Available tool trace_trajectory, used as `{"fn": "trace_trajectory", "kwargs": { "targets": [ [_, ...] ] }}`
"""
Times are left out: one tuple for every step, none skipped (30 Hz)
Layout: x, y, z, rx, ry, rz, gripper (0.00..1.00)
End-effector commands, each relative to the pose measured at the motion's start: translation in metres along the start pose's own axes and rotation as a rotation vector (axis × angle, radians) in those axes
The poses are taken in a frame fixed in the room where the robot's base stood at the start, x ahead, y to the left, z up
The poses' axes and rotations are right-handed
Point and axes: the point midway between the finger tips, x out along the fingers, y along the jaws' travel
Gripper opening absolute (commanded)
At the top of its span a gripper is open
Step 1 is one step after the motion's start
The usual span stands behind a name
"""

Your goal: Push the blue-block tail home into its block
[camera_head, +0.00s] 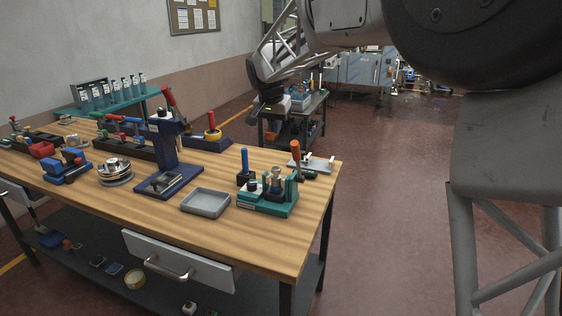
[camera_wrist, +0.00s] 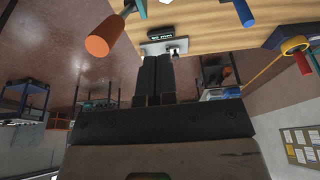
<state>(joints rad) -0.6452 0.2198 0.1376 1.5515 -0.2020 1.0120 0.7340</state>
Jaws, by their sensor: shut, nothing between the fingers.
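The clearest blue block (camera_head: 66,172) sits at the left of the wooden table, with blue parts on top. I cannot tell which part is its tail or how far in it sits. A taller blue stand (camera_head: 165,150) with a red lever is near the middle. My gripper (camera_wrist: 157,60) is shut and empty, its two dark fingers side by side. In the wrist view its tips appear near a small grey plate (camera_wrist: 155,46) with short posts and a dark label; contact cannot be told. In the head view that plate (camera_head: 318,165) lies at the table's right end.
The front table edge is clear.

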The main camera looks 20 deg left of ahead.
Motion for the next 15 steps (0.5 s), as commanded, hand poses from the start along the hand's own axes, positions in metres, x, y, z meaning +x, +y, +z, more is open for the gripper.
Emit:
{"fn": "trace_trajectory", "kwargs": {
  "targets": [
    [0.0017,-0.006,-0.0009,-0.001,0.001,0.0,0.0],
    [0.0022,-0.0083,-0.0012,-0.001,0.001,-0.001,0.0],
    [0.0027,-0.0107,-0.0015,-0.001,0.002,-0.001,0.0],
    [0.003,-0.0121,-0.0016,0.0,0.002,-0.001,0.0],
    [0.0033,-0.0132,-0.0017,0.0,0.002,-0.001,0.0],
    [0.0036,-0.0141,-0.0018,0.0,0.002,-0.001,0.0],
    [0.0037,-0.0145,-0.0018,0.0,0.002,-0.001,0.0],
    [0.0038,-0.0146,-0.0018,0.0,0.002,-0.001,0.0],
    [0.0038,-0.0147,-0.0018,0.0,0.003,-0.001,0.0],
    [0.0038,-0.0146,-0.0018,0.0,0.003,-0.001,0.0],
    [0.0038,-0.0146,-0.0018,0.0,0.003,-0.001,0.0],
    [0.0038,-0.0145,-0.0018,0.0,0.002,-0.001,0.0],
    [0.0038,-0.0145,-0.0018,0.0,0.002,-0.001,0.0],
    [0.0038,-0.0145,-0.0017,0.0,0.002,-0.001,0.0],
    [0.0039,-0.0144,-0.0017,0.0,0.002,-0.001,0.0]
  ]
}}
